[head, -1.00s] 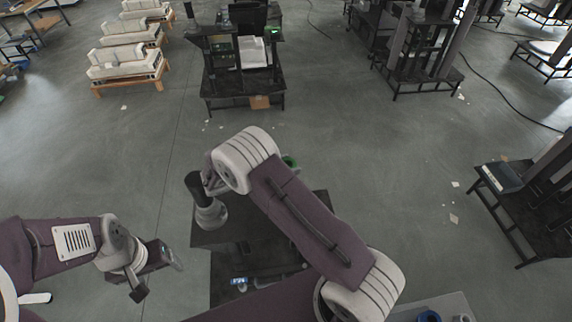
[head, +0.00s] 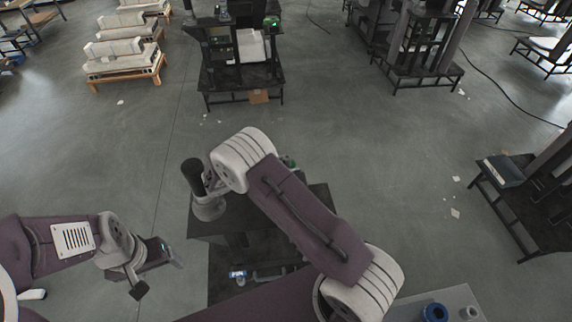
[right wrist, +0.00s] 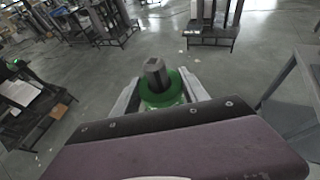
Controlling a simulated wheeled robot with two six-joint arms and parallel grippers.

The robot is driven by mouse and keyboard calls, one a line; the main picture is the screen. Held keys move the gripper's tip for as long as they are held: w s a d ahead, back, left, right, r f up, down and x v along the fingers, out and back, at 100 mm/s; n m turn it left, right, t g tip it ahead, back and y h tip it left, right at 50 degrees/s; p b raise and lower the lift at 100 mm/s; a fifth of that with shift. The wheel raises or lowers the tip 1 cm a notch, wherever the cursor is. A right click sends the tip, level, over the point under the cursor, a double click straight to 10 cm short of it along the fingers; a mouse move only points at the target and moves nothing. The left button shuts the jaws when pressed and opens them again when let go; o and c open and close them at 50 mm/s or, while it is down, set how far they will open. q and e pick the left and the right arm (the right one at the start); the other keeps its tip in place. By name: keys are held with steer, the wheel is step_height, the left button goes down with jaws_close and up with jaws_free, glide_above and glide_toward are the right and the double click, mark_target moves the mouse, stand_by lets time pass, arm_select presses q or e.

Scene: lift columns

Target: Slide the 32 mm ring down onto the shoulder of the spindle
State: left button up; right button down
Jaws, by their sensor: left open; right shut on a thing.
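In the right wrist view a green ring (right wrist: 171,99) sits between the two pale fingers of my right gripper (right wrist: 160,89), which is shut on it. A dark, flat-topped post, apparently the spindle (right wrist: 155,70), rises through the middle of the ring, so the ring appears to be around it. The spindle's shoulder is hidden below the ring. In the head view only a bit of green (head: 291,163) shows behind my right arm, and the right gripper is hidden there. My left gripper (head: 160,272) is open and empty at the lower left, away from the ring.
A dark stand (head: 222,228) is under my right arm. A pale tabletop at lower right carries a blue ring (head: 434,313) and a small grey ring (head: 469,313). Other dark stands and pale benches (head: 125,58) stand farther off. Open grey floor lies between.

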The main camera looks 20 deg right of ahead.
steer(key=shift+f+b, duration=1.3)
steer(key=shift+f, duration=0.6)
steer(key=c, duration=0.5)
jaws_free()
steer(key=shift+a, duration=0.1)
steer(key=b+v, duration=0.2)
steer(key=v, duration=0.7)
steer(key=shift+b, duration=0.4)
